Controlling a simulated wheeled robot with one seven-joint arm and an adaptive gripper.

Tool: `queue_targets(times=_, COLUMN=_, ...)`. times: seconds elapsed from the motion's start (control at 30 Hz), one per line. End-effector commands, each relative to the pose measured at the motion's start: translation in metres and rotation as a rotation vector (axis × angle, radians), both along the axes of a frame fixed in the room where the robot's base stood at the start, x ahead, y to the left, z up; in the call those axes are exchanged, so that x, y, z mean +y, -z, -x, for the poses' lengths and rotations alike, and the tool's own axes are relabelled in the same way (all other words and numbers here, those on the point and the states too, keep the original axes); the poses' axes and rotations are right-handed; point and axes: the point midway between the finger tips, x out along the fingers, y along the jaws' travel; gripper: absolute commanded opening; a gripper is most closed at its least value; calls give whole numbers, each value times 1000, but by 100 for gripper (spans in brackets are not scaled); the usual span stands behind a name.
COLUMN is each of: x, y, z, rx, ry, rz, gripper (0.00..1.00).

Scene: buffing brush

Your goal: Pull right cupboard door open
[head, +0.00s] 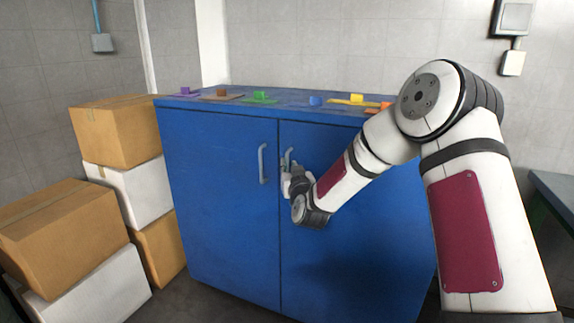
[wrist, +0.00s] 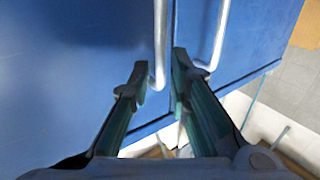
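The blue cupboard's right door (head: 350,240) is shut, flush beside the left door (head: 220,210). The right door's upright metal handle (head: 287,156) is partly hidden by my gripper (head: 290,180) in the head view. In the wrist view my gripper (wrist: 160,76) is open, with one finger on each side of a handle (wrist: 160,35). From the head view, this is the right door's handle. A small gap shows between the fingers and the bar. The left door's handle (head: 262,163) shows again at the right of the wrist view (wrist: 219,35).
Cardboard and white boxes (head: 115,130) are stacked close to the cupboard's left side. Several coloured pieces lie on the cupboard top (head: 225,101). A dark table (head: 555,190) stands at the far right. Dark floor shows in front of the cupboard.

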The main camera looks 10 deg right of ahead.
Motion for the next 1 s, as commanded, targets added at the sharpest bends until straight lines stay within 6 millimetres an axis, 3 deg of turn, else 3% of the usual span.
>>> queue_targets(times=0.1, x=-2, y=1, z=-20, rx=-1, ry=2, rz=-1, gripper=18)
queue_targets(times=0.3, x=-1, y=1, z=-38, rx=1, ry=0, rz=0, gripper=18)
queue_targets(times=0.67, x=-2, y=0, z=-42, rx=0, ry=0, rz=0, gripper=18)
queue_targets(times=0.77, x=-2, y=0, z=-42, rx=0, ry=0, rz=0, gripper=0)
queue_targets(times=1.0, x=-2, y=0, z=-41, rx=0, ry=0, rz=1, gripper=0)
